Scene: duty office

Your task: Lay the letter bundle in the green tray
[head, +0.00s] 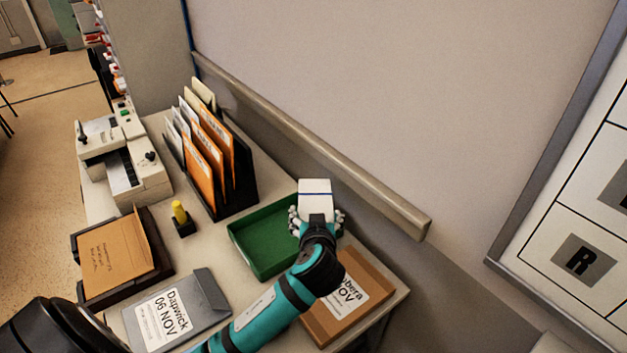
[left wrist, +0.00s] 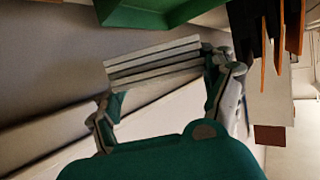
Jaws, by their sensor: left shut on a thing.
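The letter bundle (head: 315,188) is a white stack with a dark blue band across it. My left gripper (head: 316,216) is shut on it and holds it over the right end of the green tray (head: 262,250). In the left wrist view the layered edges of the bundle (left wrist: 152,62) show between the fingers of the gripper (left wrist: 168,90), with the green tray (left wrist: 150,14) at the top. The visible part of the tray floor is empty; its right end is hidden by my gripper and arm. My right gripper is not in view.
A black sorter with orange folders (head: 205,160) stands behind the tray. A grey folder (head: 178,312), a brown parcel (head: 350,300), a dark tray with a brown envelope (head: 115,258) and a yellow-handled stamp (head: 181,215) are around it. A wall rail (head: 320,150) runs along the right.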

